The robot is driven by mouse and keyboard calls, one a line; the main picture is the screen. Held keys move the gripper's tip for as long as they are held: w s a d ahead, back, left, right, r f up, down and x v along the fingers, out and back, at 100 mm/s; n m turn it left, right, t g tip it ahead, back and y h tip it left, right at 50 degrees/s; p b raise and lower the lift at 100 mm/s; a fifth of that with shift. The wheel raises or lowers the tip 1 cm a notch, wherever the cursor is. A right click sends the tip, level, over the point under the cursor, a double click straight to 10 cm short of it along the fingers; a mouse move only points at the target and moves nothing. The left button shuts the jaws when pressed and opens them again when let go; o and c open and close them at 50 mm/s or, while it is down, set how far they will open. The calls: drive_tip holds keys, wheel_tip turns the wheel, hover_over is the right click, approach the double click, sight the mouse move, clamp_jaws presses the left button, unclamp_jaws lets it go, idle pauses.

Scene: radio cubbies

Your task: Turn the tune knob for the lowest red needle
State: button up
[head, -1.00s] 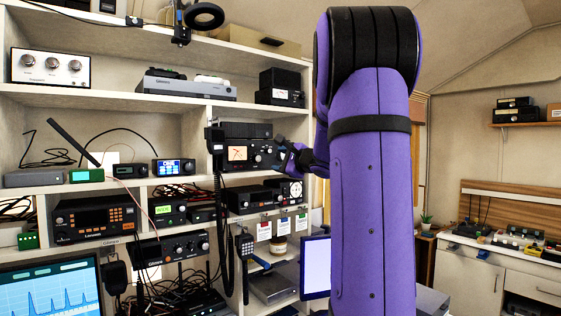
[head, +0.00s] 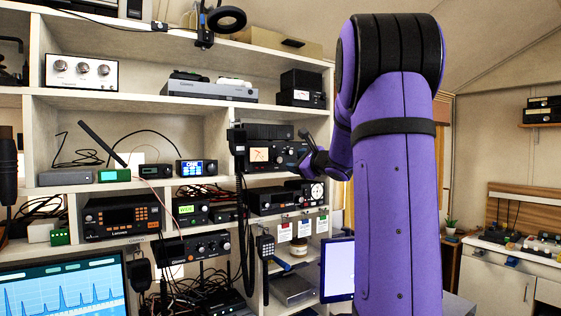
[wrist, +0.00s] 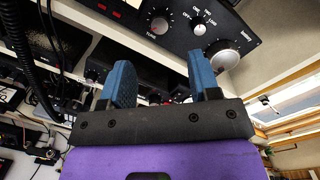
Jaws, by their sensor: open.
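The tuner (head: 275,152) is a black unit in the middle cubby, with a lit cream meter (head: 259,154) whose thin red needle is too small to read exactly. In the wrist view its front panel shows the tune knob (wrist: 160,22), a round dark knob with a scale ring and the label "TUNE" below it. My gripper (wrist: 162,75) is open, its two blue fingers apart and empty. The tune knob appears above the gap between the fingertips, untouched. In the head view my gripper (head: 312,152) is at the tuner's right end, partly hidden by my arm.
The tuner panel also carries a small selector knob (wrist: 199,27) and a large silver knob (wrist: 222,55), close to the right finger. A handset with a coiled cord (head: 240,165) hangs left of the meter. More radios (head: 268,200) sit on the shelf below.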

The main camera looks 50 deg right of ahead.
sight(279, 159)
drive_tip(key=w, duration=0.3)
drive_tip(key=w+d, duration=0.1)
drive_tip(key=w, duration=0.5)
drive_tip(key=shift+d, duration=0.25)
drive_tip(key=c, duration=0.9)
